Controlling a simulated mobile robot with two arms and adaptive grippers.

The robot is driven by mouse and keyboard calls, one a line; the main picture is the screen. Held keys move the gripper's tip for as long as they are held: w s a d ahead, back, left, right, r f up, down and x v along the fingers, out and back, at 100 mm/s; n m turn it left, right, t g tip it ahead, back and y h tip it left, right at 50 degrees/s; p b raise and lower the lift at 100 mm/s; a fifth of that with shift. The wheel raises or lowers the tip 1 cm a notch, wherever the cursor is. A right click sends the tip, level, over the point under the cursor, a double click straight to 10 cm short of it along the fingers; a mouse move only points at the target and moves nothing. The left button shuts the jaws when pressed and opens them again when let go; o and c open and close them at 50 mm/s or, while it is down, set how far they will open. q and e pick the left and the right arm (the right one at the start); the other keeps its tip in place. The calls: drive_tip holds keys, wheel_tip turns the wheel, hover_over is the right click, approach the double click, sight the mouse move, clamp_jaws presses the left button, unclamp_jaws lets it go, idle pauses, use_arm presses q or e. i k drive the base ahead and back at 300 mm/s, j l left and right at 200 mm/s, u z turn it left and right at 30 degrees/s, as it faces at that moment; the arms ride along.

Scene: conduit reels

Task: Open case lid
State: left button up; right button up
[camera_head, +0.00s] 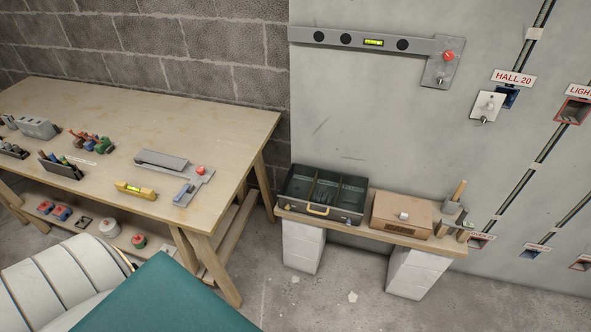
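A dark grey case (349,216) with a yellow handle (318,210) on its front stands on the left part of a low wooden bench. Its divided compartments show from above and look empty; I cannot tell whether a clear lid covers them. To its right stands a brown box (418,206) with a flat, closed top, a pale knob-like piece (403,216) and a label on its front. I cannot tell which of the two the task calls the case. Neither of my grippers is in view.
The low bench (378,228) rests on pale blocks (303,247) against a grey wall panel; a mallet and tins (452,216) crowd its right end. A wooden workbench (225,130) with tools stands left. Floor before the low bench is mostly clear, with small debris.

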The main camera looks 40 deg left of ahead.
sight(328, 208)
drive_tip(key=u, duration=0.9)
